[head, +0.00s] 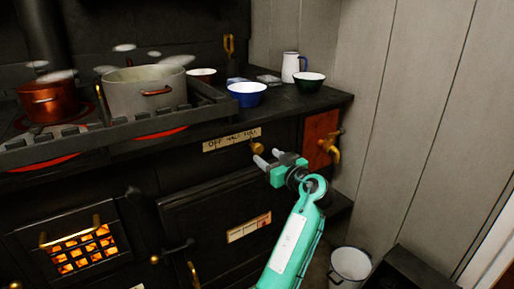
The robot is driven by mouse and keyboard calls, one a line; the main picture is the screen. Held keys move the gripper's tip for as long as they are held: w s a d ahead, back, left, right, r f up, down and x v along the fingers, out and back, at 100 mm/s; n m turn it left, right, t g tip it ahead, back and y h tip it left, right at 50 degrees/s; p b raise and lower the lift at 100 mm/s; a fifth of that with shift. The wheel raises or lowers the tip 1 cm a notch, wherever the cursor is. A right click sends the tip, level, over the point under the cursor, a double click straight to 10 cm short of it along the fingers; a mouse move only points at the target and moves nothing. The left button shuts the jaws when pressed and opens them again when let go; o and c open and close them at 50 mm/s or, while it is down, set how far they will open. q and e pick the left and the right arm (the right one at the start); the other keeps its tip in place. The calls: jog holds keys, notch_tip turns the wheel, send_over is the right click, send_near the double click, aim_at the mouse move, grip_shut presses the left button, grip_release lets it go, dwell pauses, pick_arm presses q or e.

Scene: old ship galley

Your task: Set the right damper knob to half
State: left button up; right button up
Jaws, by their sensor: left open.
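The brass damper knob (257,147) sits on the black stove front, at the right end of a cream label (231,139) that reads OFF HALF FULL. I cannot tell which setting the knob points to. My left gripper (268,158), teal with pale fingers, is open just below and right of the knob in the head view. The fingertips point toward the knob, and I see nothing between them. Whether they touch it I cannot tell. My right gripper is not in view.
A grey pot (146,96) and a copper pot (47,101) stand on the railed stove top. Bowls and a white jug (291,67) stand behind. A glowing grate (81,249) is lower left; a white bucket (350,266) is lower right.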

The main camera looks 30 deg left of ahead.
aim_at(260, 151)
pick_arm(q)
jog(key=x, duration=0.6)
jog(key=shift+w+a+p, duration=0.15)
jog(key=shift+a+p, duration=0.15)
jog(key=shift+p, duration=0.1)
